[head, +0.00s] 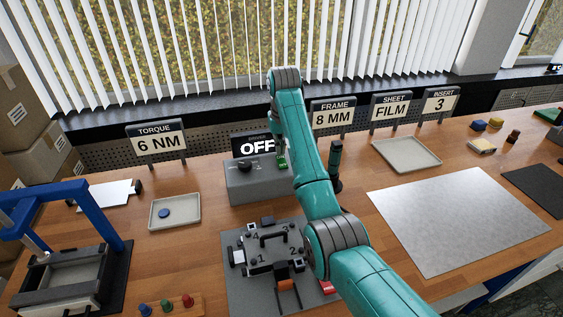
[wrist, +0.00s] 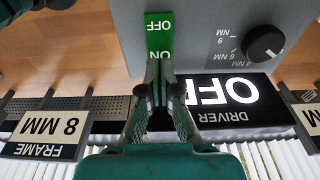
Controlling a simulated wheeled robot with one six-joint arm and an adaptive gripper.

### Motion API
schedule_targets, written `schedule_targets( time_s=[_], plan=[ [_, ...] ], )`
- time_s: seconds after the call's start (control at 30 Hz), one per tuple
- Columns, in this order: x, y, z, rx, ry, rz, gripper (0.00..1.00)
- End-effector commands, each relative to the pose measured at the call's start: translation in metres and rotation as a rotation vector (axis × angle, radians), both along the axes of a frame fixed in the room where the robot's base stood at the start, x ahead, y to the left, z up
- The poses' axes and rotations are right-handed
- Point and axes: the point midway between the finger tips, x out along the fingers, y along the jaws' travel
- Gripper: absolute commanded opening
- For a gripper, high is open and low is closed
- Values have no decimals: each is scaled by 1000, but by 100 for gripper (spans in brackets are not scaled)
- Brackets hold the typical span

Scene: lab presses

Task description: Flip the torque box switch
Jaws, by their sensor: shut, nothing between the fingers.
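The grey torque box (head: 252,187) stands on the bench behind the fixture, with a dark dial (head: 245,165) on top. Its display (head: 248,147) reads OFF. A green switch plate (head: 283,161) is at the box's right side, partly behind my arm. In the wrist view, upside down, the green switch plate (wrist: 159,32) bears OFF and ON, and the dial (wrist: 265,43) is to its right. My gripper (wrist: 160,72) is shut and empty, its fingertips at the ON end of the plate; I cannot tell whether they touch. The head view hides the fingers behind my arm.
A fixture plate (head: 235,290) lies in front of the box. A dark upright tool (head: 335,165) stands right of my arm. Signs line the back.

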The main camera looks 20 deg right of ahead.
Motion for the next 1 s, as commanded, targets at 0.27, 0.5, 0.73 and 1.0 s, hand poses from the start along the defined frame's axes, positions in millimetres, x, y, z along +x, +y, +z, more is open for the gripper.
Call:
schedule_targets(
  time_s=[0.27,0.5,0.73,1.0],
  plan=[
    [0,0,-4,0,0,0,0],
    [0,0,-7,0,0,0,0],
    [0,0,-10,0,0,0,0],
    [0,0,-14,0,0,0,0]
  ],
)
